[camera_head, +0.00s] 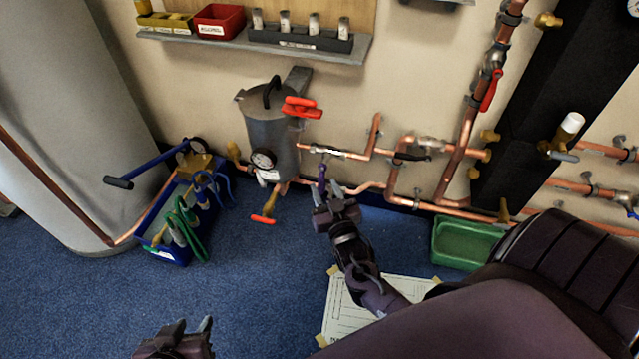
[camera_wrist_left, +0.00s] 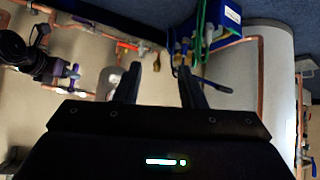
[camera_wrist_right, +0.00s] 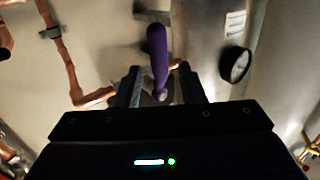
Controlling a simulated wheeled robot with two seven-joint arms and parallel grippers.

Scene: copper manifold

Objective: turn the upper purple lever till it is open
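A purple lever (camera_head: 322,178) stands out from the copper pipework right of the grey tank. My right gripper (camera_head: 335,208) is at this lever. In the right wrist view the lever (camera_wrist_right: 158,55) points away from the fingers, and its lower end lies between the right fingertips (camera_wrist_right: 160,85), with a gap visible to the sides. The right gripper is open. No second purple lever shows clearly in the head view. My left gripper (camera_head: 185,335) is low at the bottom edge, open and empty; its fingertips (camera_wrist_left: 160,80) are apart in the left wrist view.
The grey tank (camera_head: 268,130) has a black gauge and red handles. A blue tool box (camera_head: 170,250) stands left on the blue floor. A green tray (camera_head: 462,243) and a taped paper sheet (camera_head: 352,312) lie near my right arm. A shelf (camera_head: 250,42) is above.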

